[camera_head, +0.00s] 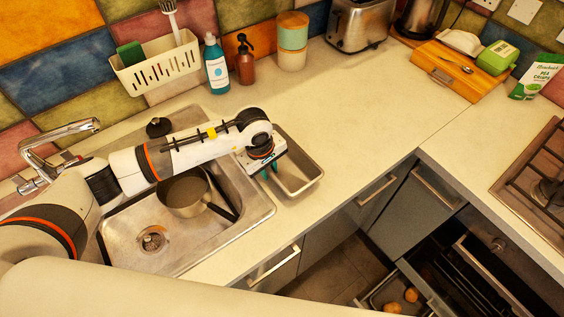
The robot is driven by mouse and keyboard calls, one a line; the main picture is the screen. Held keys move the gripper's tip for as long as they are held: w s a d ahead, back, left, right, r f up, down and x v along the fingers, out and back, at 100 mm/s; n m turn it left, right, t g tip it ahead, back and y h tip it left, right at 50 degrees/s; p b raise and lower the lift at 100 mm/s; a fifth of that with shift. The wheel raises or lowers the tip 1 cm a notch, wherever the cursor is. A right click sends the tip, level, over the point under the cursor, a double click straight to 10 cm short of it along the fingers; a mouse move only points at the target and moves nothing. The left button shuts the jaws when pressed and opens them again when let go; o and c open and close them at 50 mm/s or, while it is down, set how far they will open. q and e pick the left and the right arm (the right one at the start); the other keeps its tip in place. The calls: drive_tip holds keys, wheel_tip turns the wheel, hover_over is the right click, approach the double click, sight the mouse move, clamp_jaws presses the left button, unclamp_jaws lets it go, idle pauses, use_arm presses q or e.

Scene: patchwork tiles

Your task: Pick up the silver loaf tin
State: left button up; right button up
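The silver loaf tin (304,180) is right of the sink, over the pale worktop. It is an open-topped rectangular tin, partly covered by my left gripper. My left gripper (269,171) points down at the tin's left side, with teal fingertips just showing by its near wall. The hand hides most of the fingers, so I cannot tell whether they are open or shut, or whether they touch the wall. I cannot tell whether the tin rests on the worktop. My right gripper is not in view.
A pan (185,192) sits in the steel sink (190,247) below my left arm. A caddy (158,72), blue bottle (216,68), brown dispenser (245,64), canisters (292,42) and toaster (360,24) line the wall. Worktop (350,120) right of the tin is clear.

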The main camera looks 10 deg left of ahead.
use_arm(q)
clamp_jaws()
drive_tip(key=shift+r, duration=0.1)
